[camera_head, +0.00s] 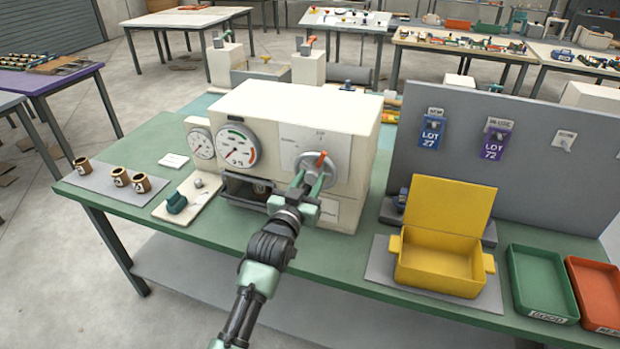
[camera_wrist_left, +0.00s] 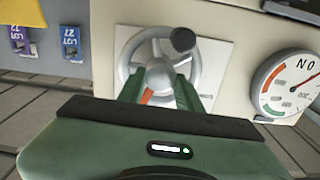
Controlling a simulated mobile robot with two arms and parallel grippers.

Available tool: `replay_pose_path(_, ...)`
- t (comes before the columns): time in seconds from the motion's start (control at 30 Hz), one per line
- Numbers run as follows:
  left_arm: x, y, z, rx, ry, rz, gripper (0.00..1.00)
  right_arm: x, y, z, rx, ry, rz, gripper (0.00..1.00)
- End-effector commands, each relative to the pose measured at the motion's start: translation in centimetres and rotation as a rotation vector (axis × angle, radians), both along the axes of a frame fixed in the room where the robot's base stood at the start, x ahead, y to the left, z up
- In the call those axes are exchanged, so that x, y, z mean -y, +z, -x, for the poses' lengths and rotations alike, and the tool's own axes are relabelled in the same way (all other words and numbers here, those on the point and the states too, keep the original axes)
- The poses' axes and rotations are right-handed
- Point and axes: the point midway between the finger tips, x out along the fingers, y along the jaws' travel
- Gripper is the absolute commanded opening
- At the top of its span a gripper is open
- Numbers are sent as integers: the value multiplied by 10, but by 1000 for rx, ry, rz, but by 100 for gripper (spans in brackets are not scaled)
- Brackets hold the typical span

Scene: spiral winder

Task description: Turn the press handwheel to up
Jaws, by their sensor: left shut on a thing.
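The press is a cream box (camera_head: 295,110) on the green bench. Its grey handwheel (camera_head: 316,166) sits on the front right, over a white plate with small markings I cannot read. An orange pointer (camera_head: 321,158) on the wheel points up and slightly right. My left gripper (camera_head: 311,178) is shut on the handwheel from the front, hiding part of it. In the left wrist view the handwheel (camera_wrist_left: 165,62) shows with its hub between my green fingers (camera_wrist_left: 160,88), and a black knob (camera_wrist_left: 183,39) on its rim. My right gripper is not in view.
Two dials (camera_head: 237,146) and a dark opening (camera_head: 247,188) are left of the wheel. A yellow open box (camera_head: 440,262), a green tray (camera_head: 541,283) and a red tray (camera_head: 597,290) stand right. Several brown cups (camera_head: 120,177) stand left. A grey panel (camera_head: 520,145) rises behind the box.

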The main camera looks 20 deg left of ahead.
Motion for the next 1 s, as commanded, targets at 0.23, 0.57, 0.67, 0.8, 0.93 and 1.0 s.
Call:
replay_pose_path(0.23, 0, -2, 0, -13, 0, 187, 0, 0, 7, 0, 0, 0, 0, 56)
replay_pose_path(0.57, -1, -2, 0, -17, 0, 326, 0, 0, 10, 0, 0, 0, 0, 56)
replay_pose_path(0.67, -1, -3, 0, -17, 0, 344, 0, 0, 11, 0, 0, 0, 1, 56)
replay_pose_path(0.8, -1, -3, 0, -17, 0, 356, 0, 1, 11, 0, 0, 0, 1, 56)
replay_pose_path(0.93, -1, -3, 0, -17, 0, 358, 0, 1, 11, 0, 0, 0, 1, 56)
replay_pose_path(1.0, -1, -3, 0, -17, 0, 358, 0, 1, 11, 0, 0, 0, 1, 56)
